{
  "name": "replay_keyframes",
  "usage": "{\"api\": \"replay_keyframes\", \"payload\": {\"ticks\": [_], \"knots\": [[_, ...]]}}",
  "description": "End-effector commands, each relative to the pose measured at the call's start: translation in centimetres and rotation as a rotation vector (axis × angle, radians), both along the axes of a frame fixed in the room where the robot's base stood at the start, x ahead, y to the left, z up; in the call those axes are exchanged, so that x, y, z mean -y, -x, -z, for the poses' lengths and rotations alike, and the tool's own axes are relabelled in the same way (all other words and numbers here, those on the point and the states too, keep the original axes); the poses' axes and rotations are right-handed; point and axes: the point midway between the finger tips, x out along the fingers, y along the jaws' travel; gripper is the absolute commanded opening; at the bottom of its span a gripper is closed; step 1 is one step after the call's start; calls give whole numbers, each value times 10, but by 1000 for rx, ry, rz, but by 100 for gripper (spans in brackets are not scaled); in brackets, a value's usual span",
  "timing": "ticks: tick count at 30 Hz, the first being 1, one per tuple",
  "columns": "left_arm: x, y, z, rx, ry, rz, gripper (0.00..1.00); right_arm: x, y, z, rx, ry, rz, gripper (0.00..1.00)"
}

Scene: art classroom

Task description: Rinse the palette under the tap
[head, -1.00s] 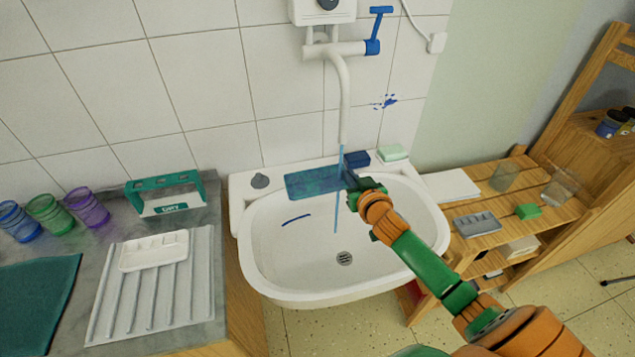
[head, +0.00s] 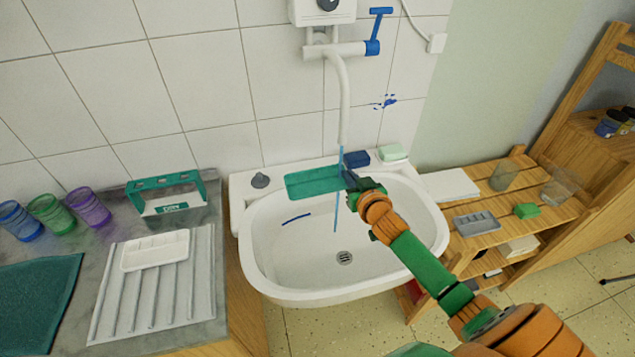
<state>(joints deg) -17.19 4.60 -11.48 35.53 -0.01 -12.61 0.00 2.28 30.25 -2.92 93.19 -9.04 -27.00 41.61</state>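A flat teal-green palette (head: 312,182) is over the back of the white sink basin (head: 290,255), its surface looking an even green. My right gripper (head: 350,181) is at its right end and appears shut on it, though the fingertips are small and dark. The white tap spout (head: 345,105) hangs above, and a thin blue stream of water (head: 337,205) falls past the palette's right end into the basin. The blue tap lever (head: 374,30) is at the top right of the tap. My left gripper is out of view.
A ribbed drainboard (head: 195,300) holding a white palette (head: 156,250) lies left of the sink. A blue sponge (head: 356,159) and green soap (head: 393,152) sit on the sink's back ledge.

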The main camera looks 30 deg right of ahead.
Motion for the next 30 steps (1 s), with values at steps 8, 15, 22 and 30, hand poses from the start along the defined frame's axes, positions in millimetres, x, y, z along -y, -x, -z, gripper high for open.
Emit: {"api": "replay_keyframes", "payload": {"ticks": [8, 15, 22, 30], "knots": [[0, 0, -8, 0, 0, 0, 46, -26, 6, -2, 1, -5, 0, 0], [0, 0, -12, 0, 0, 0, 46, -52, 13, -1, 1, -4, -1, 0], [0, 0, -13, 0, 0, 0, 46, -74, 19, 0, 1, -2, 0, 0], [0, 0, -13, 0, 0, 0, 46, -78, 20, 0, 1, -1, 0, 0]]}}
